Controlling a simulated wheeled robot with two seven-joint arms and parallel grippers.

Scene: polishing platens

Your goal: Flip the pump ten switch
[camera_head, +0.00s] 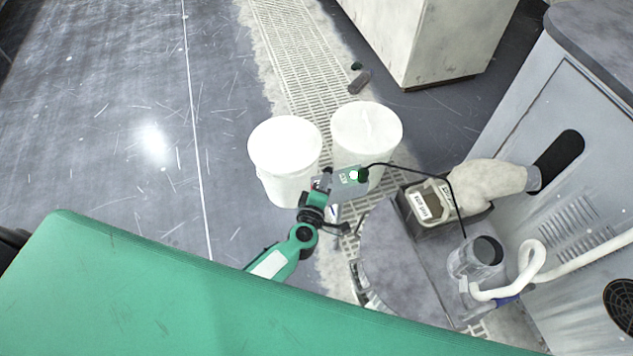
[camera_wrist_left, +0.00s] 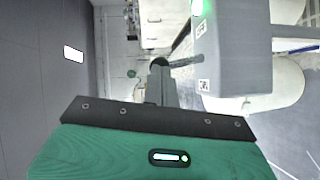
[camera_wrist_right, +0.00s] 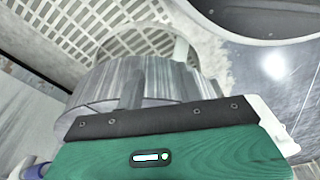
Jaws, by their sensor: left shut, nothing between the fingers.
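My left gripper (camera_head: 323,181) is shut and empty, close beside the box. In the left wrist view its fingertips (camera_wrist_left: 160,66) are at the lever's end; I cannot tell whether they touch. My right gripper (camera_wrist_right: 132,85) shows only in its own wrist view, before a grey cylinder.
Two white buckets (camera_head: 284,147) stand on the grated floor strip. A labelled machine (camera_head: 433,205) and a large grey cabinet (camera_head: 570,130) with hoses stand at the right. A grey round platform (camera_head: 400,260) lies nearer. The floor at the left is clear.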

